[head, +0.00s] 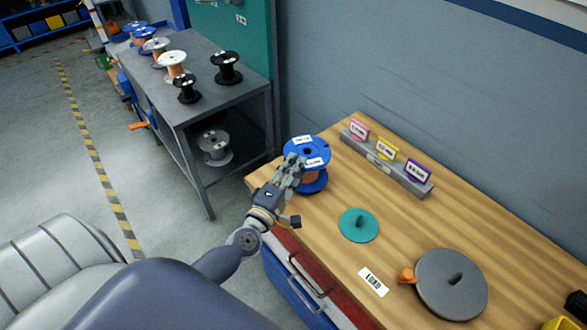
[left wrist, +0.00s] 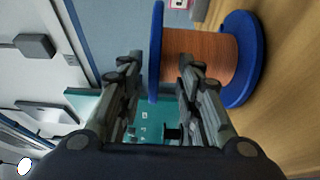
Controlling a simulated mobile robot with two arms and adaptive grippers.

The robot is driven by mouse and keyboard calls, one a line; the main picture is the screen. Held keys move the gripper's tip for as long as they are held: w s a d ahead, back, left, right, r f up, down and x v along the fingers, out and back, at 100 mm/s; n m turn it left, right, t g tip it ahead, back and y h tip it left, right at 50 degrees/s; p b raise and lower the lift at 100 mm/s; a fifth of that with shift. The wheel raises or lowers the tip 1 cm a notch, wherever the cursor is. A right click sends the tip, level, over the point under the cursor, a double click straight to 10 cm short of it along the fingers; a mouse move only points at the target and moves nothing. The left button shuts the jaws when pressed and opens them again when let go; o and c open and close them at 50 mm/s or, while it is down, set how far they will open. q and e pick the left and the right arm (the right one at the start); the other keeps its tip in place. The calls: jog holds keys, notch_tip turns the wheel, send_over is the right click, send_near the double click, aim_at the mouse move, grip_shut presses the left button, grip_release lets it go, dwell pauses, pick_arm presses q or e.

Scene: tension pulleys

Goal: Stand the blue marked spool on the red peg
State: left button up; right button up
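The blue spool (head: 309,148) stands upright at the left end of the wooden bench, with white labels on its top flange. In the left wrist view its copper winding (left wrist: 200,55) shows between two blue flanges. My left gripper (head: 291,170) is at the spool's near side. Its fingers (left wrist: 160,75) are apart, with one flange between them and one finger in front of the winding; contact is unclear. A teal disc with a short peg (head: 358,225) and a grey disc with a dark peg (head: 451,284) lie on the bench. No peg looks red. My right gripper is not in view.
An orange knob (head: 407,275) sits beside the grey disc, near a white "LOAD" label (head: 373,281). A grey rail (head: 385,165) with pink, yellow and purple tags stands along the back. Several spools stand on a grey shelf (head: 205,103) at the left.

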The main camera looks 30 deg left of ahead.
pick_arm(q)
jog(key=shift+f, duration=0.1)
jog(key=shift+s, duration=0.15)
jog(key=s, duration=1.1)
jog(key=shift+s+d, duration=0.35)
jog(key=shift+d, duration=0.05)
